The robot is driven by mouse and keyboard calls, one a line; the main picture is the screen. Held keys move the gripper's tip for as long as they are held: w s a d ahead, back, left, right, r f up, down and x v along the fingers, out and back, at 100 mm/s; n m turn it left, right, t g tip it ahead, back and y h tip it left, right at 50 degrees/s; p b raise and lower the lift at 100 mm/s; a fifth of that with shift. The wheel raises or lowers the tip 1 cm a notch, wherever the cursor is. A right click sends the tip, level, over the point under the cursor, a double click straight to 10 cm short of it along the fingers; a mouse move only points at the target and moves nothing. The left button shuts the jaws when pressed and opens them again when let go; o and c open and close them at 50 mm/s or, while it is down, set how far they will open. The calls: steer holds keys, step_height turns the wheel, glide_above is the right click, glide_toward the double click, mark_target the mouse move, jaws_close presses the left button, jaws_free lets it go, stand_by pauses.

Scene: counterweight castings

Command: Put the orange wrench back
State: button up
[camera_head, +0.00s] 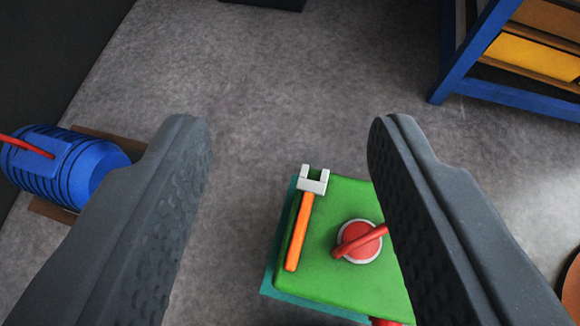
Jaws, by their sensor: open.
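The orange wrench (300,228) has an orange handle and a grey open-ended head. It lies on the left part of a green block-like top (335,285), with its head pointing up the picture and reaching the top's far edge. My gripper (285,140) is open and empty. Its two dark fingers stand wide apart, and the wrench shows in the gap between them, lower in the picture than the fingertips. The right finger hides the right side of the green top.
A red valve-like knob (358,242) sits on the green top, right of the wrench. A blue ribbed motor (65,165) is at left on a brown base. A blue rack (460,80) with a yellow bin (535,58) stands upper right. Grey floor between is clear.

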steer(key=s+r+t, duration=0.3)
steer(key=s+r, duration=0.4)
steer(key=r, duration=0.4)
steer(key=shift+s+d+r+n, duration=0.2)
steer(key=shift+s+r+n, duration=0.1)
steer(key=shift+s+n, duration=0.1)
step_height(320, 180, up, 5)
steer(key=p, duration=0.5)
steer(key=shift+r, duration=0.15)
steer(key=shift+c, duration=1)
steer(key=shift+w, duration=0.1)
